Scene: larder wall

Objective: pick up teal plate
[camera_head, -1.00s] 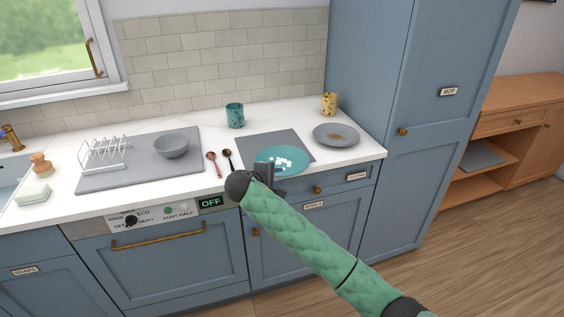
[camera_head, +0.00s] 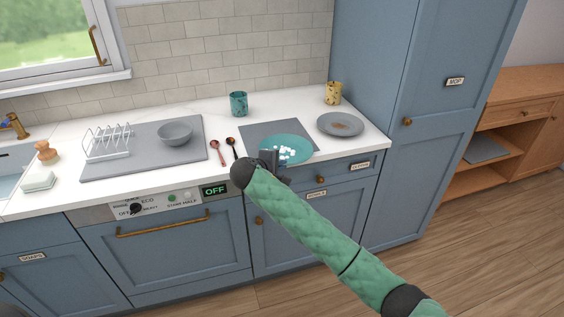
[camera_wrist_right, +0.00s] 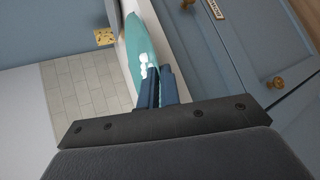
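The teal plate (camera_head: 300,146), with white bits on it, is at the counter's front, overlapping the front part of a grey mat (camera_head: 262,131). My right gripper (camera_head: 271,161) is at the plate's near left rim. In the right wrist view the teal plate (camera_wrist_right: 143,45) runs down between the two blue fingers (camera_wrist_right: 160,84) of my right gripper, which are close together on its rim. The fingers hide part of the rim. I cannot tell whether the plate is lifted. My left gripper is not in view.
A grey plate with a brown stain (camera_head: 340,124), a yellow cup (camera_head: 333,93) and a teal cup (camera_head: 239,104) stand nearby. Two spoons (camera_head: 216,151) lie left of the mat. A grey tray (camera_head: 140,164) holds a rack and a bowl (camera_head: 175,133). A tall cupboard (camera_head: 420,100) stands right.

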